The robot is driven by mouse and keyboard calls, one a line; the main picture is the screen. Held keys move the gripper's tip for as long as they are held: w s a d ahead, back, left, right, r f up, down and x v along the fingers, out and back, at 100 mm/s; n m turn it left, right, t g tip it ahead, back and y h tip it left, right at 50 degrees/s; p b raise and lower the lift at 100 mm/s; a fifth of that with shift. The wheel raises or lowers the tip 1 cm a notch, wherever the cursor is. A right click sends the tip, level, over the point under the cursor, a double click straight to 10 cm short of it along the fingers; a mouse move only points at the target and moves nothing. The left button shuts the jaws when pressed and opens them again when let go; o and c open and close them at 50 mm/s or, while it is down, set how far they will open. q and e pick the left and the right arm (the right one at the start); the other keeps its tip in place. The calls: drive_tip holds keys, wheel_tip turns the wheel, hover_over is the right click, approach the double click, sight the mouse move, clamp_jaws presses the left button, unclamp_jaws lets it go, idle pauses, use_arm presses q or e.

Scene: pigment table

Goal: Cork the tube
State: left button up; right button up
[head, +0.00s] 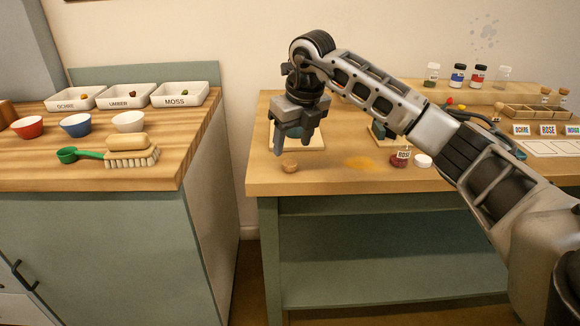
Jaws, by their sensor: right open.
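A small brown cork (290,166) lies on the right-hand table near its front left edge. My right gripper (294,136) points down just above and behind the cork in the picture, with its fingers apart and nothing seen between them. I cannot make out an uncorked tube for certain; my right arm and gripper cover part of the table behind. A pale board (318,140) shows partly behind the gripper. My left gripper is not in view.
Several small bottles (457,76) stand at the back. A left counter (172,165) holds trays, bowls and a brush (132,158).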

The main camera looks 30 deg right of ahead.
sight(290, 163)
drive_tip(key=shift+w+f, duration=0.1)
drive_tip(key=shift+f, duration=0.15)
drive_tip(key=shift+f, duration=0.1)
drive_tip(key=x, duration=0.5)
drive_tip(key=shift+d, duration=0.25)
drive_tip(key=c, duration=1.1)
